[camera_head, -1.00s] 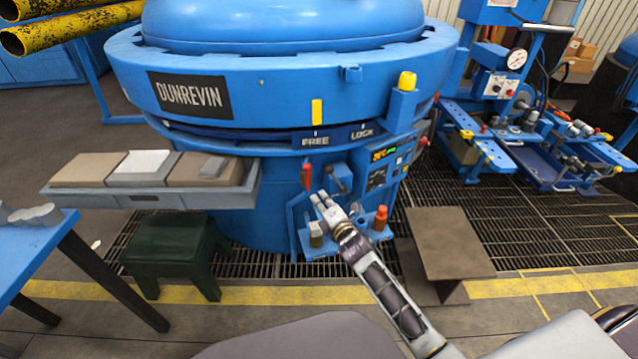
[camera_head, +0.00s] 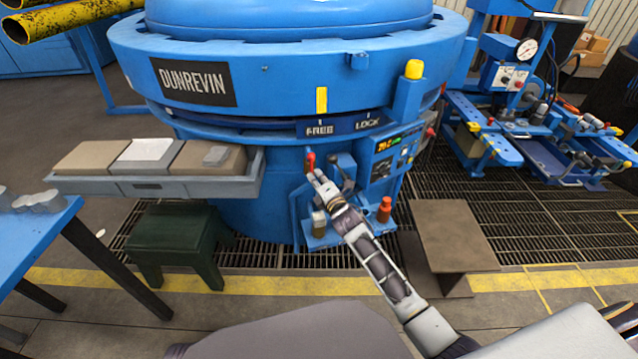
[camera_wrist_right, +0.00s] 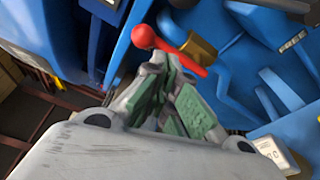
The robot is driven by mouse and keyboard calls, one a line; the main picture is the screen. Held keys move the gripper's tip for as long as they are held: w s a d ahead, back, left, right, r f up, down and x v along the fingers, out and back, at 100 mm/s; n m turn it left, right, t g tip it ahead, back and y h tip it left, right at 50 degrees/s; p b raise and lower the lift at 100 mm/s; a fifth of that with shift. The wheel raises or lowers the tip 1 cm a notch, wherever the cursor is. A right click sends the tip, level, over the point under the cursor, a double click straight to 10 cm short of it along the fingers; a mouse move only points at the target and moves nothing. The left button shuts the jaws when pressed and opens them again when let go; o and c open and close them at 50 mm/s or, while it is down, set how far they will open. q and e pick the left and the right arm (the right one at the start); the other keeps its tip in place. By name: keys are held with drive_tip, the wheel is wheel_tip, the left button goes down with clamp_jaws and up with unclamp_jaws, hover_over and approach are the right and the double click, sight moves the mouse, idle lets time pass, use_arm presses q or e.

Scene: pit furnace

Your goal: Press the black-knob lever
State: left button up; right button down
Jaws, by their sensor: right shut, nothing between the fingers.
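My right gripper (camera_head: 318,176) is shut and empty at the front of the blue furnace (camera_head: 262,215). In the head view its tips are just below and right of a red-knobbed lever (camera_head: 310,160). In the right wrist view the shut fingers (camera_wrist_right: 166,66) lie close beside the red knob (camera_wrist_right: 145,37), with its red arm passing beyond the tips. I cannot tell whether they touch it. I cannot make out a black knob in either view; my gripper and arm cover part of the panel. My left gripper is not in view.
A control panel with a lit display (camera_head: 388,143) is right of the gripper. An orange-red knob (camera_head: 384,210) and a pale-topped post (camera_head: 318,222) stand low by my forearm. A grey tray (camera_head: 255,180) juts out at left, above a green stool (camera_head: 175,240).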

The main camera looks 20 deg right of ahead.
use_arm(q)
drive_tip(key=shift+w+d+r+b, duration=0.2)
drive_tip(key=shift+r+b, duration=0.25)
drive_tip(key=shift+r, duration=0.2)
use_arm(e)
drive_tip(key=w+d, duration=0.1)
drive_tip(key=w+d+r, duration=0.1)
drive_tip(key=w+d, duration=0.1)
drive_tip(key=shift+d, duration=0.1)
idle(0.4)
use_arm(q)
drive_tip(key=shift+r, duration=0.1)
use_arm(e)
drive_tip(key=shift+d+r, duration=0.1)
